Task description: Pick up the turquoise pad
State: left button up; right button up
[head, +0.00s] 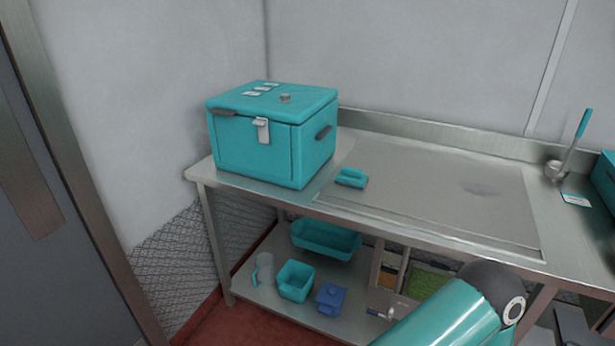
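The turquoise pad (351,178) is a small block with what looks like a handle. It lies on the steel table (400,225), just right of the large turquoise box and near the table's front edge. Nothing covers it. Part of one of my arms, turquoise with a dark joint, shows at the bottom right, below the table's front edge and well apart from the pad. Neither gripper shows in the head view.
The closed turquoise box (262,145) stands on the table's left end. A ladle (560,165) stands at the back right. The lower shelf (290,305) holds a turquoise tray (325,240), a square turquoise container (295,282), a grey jug (264,272) and a blue container (330,299). The tabletop's middle is clear.

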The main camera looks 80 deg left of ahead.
aim_at(355, 178)
jog(key=k, duration=0.8)
jog(key=u, duration=5.1)
jog(key=k, duration=0.1)
jog(key=z, duration=3.6)
jog(key=i, duration=0.9)
jog(key=u, duration=0.05)
